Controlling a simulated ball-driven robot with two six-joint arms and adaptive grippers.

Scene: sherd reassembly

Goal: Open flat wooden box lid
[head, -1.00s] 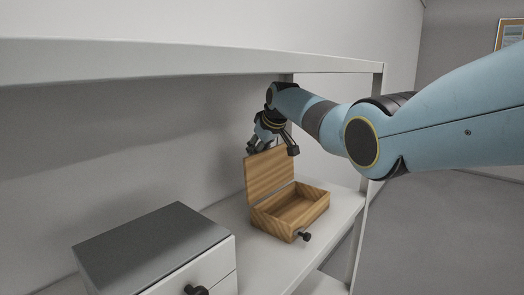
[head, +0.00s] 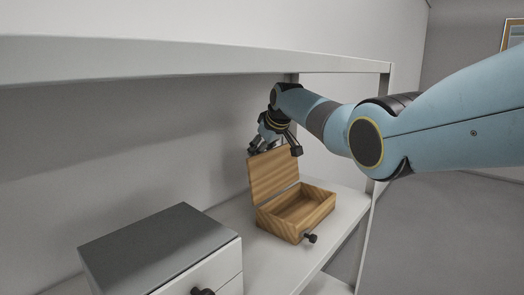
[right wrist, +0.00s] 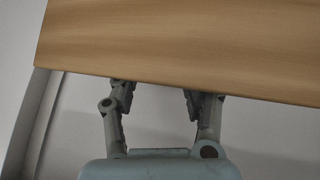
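The wooden box (head: 291,230) stands on the shelf, and its inside looks empty. Its lid (head: 273,173) is raised to about upright at the back, and a dark knob (head: 310,238) sits on the box's front. My right gripper (head: 274,146) is at the lid's top edge. In the right wrist view, the lid (right wrist: 190,45) fills the top, and my right gripper's fingers (right wrist: 158,92) are spread apart, with their tips at or just behind the lid's edge. Whether they touch it I cannot tell. My left gripper is not in view.
A grey-topped white drawer unit (head: 160,250) with a dark knob stands on the same shelf (head: 262,262), left of the box. An upper shelf board (head: 200,58) runs above my right arm. A shelf post (head: 378,130) stands to the right.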

